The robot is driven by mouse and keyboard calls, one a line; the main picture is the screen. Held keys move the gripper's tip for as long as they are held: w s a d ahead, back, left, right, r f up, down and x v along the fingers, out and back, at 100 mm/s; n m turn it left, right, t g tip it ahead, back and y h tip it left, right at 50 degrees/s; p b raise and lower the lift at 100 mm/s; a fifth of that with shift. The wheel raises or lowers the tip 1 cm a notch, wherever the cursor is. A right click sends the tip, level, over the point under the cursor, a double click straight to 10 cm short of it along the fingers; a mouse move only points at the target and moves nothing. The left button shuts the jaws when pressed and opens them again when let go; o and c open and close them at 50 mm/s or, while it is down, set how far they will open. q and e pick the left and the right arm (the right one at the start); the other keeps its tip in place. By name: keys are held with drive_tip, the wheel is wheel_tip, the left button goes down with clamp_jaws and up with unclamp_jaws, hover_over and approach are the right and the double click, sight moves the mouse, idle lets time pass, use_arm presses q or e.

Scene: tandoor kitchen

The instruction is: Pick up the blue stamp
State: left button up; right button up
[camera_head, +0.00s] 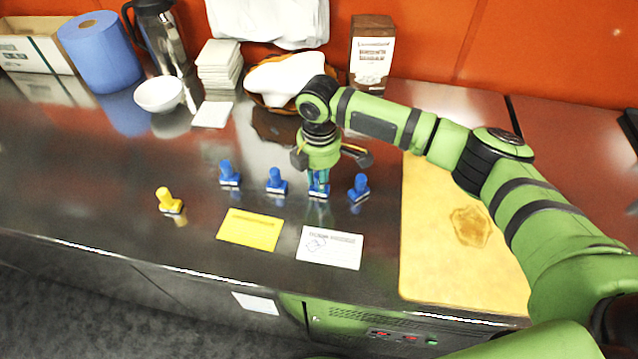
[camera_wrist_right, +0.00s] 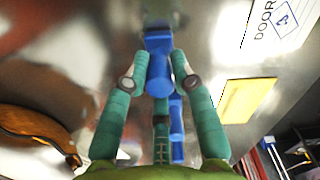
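Several blue stamps stand upright in a row on the dark metal counter: a far-left one (camera_head: 229,175), a second (camera_head: 276,182), a third (camera_head: 318,194) and a far-right one (camera_head: 358,188). My right gripper (camera_head: 318,178) points down over the third stamp. In the right wrist view its fingertips (camera_wrist_right: 159,66) flank the blue stamp (camera_wrist_right: 158,74), one on each side and very close. I cannot tell whether they press on it. The stamp's base appears to rest on the counter. More blue shows behind it between the fingers. My left gripper is not in view.
A yellow stamp (camera_head: 169,201) stands at the left. A yellow card (camera_head: 250,229) and a white card (camera_head: 330,248) lie in front of the row. A cutting board (camera_head: 450,260) is at the right. A bowl (camera_head: 159,94) and a cloth-lined basket (camera_head: 285,80) stand behind.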

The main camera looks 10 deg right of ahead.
clamp_jaws()
drive_tip(key=shift+r, duration=0.55)
wheel_tip(320, 180, up, 2)
drive_tip(key=shift+r+b, duration=0.25)
drive_tip(key=shift+b, duration=0.45)
drive_tip(key=s+d+r+b, duration=0.2)
drive_tip(key=s+d+r, duration=0.3)
drive_tip(key=d, duration=0.5)
wheel_tip(320, 180, up, 2)
drive_tip(key=shift+s+d+r, duration=0.15)
drive_tip(key=shift+d+r, duration=0.05)
drive_tip(key=shift+r, duration=0.05)
drive_tip(key=shift+o, duration=0.7)
unclamp_jaws()
drive_tip(key=shift+c, duration=0.9)
